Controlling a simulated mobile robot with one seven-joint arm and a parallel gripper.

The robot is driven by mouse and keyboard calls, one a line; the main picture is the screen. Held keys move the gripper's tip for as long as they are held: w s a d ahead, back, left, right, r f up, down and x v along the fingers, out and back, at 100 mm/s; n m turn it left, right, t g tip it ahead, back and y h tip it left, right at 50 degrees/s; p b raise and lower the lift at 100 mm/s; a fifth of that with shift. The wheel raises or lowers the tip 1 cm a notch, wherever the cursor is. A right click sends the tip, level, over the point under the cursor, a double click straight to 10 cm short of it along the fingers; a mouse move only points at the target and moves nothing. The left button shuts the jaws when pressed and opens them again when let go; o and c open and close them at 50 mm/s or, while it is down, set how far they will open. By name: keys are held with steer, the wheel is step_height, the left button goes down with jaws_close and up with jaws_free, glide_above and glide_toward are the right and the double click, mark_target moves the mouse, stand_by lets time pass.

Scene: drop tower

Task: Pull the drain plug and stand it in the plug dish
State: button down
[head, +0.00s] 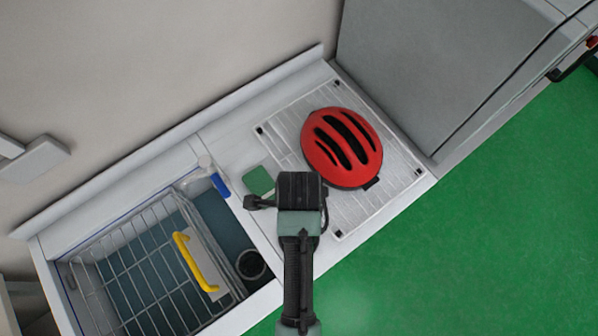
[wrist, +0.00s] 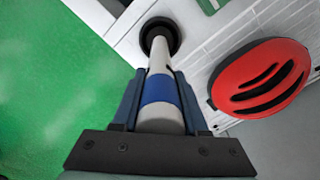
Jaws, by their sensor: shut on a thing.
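In the wrist view my gripper (wrist: 160,92) is shut on the plug (wrist: 161,62), a pale tube with a blue band and a round black foot. The plug extends away from the fingers, its foot over the white counter; I cannot tell whether it touches. In the head view my gripper (head: 300,190) is over the counter right of the sink and hides most of the plug. A flat green square (head: 258,181), possibly the plug dish, lies just left of it. A dark round ring (head: 250,264), perhaps the drain, shows in the sink's right corner.
A red helmet (head: 341,147) lies on the ribbed white draining board (head: 285,131). A wire rack (head: 130,232) with a yellow handle (head: 194,262) covers much of the sink. A blue-and-white fitting (head: 219,184) stands at the sink's back corner. Green floor lies in front.

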steer(key=shift+f+b, duration=0.4)
steer(key=shift+f, duration=0.25)
steer(key=c, duration=0.7)
jaws_free()
